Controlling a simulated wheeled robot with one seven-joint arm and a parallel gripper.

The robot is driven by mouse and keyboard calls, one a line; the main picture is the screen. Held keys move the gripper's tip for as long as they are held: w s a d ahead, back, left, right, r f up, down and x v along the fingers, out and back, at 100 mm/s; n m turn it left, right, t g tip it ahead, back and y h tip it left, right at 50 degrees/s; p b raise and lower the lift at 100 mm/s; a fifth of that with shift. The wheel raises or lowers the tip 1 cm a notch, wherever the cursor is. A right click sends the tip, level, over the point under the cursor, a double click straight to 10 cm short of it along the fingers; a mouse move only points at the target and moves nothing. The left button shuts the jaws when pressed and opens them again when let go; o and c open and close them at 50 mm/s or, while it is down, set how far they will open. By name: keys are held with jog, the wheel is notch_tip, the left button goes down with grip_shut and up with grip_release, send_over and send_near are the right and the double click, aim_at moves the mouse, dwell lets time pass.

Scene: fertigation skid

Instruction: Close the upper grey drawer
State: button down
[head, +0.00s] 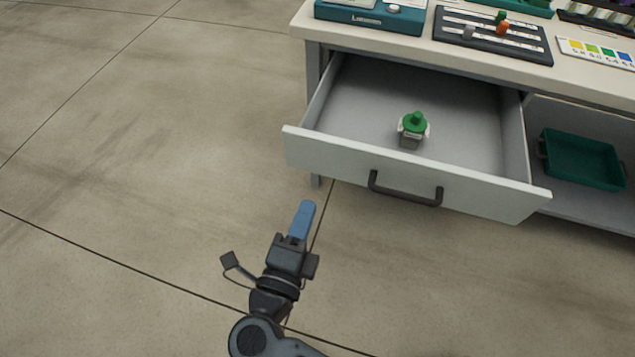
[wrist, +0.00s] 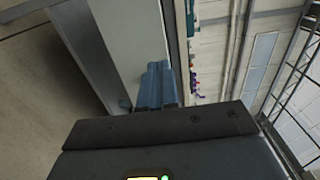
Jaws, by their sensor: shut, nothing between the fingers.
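The upper grey drawer (head: 335,150) is pulled well out from under the bench in the head view. Its front has a dark bar handle (head: 405,190). A small bottle with a green cap (head: 414,123) stands inside it. My gripper (head: 304,213) has blue fingers, shut and empty, in front of the drawer and left of the handle in the picture, apparently apart from the drawer front. In the wrist view the blue fingers (wrist: 158,86) point toward a pale panel (wrist: 131,40), likely the drawer front. Contact cannot be told there.
The bench top (head: 420,45) carries a teal device (head: 372,15), a dark rack (head: 492,36) with small caps, and a colour chart (head: 598,50). A green tray (head: 582,160) sits on the open shelf at right. The floor (head: 130,180) at left is clear.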

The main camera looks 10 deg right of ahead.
aim_at(332, 146)
jog(key=x, duration=1.3)
jog(key=shift+w+d, duration=0.15)
jog(key=shift+w+d, duration=0.15)
jog(key=shift+w, duration=0.05)
jog(key=b+x, duration=0.8)
jog(key=x, duration=2.1)
jog(key=shift+r, duration=0.25)
jog(key=shift+d, duration=0.1)
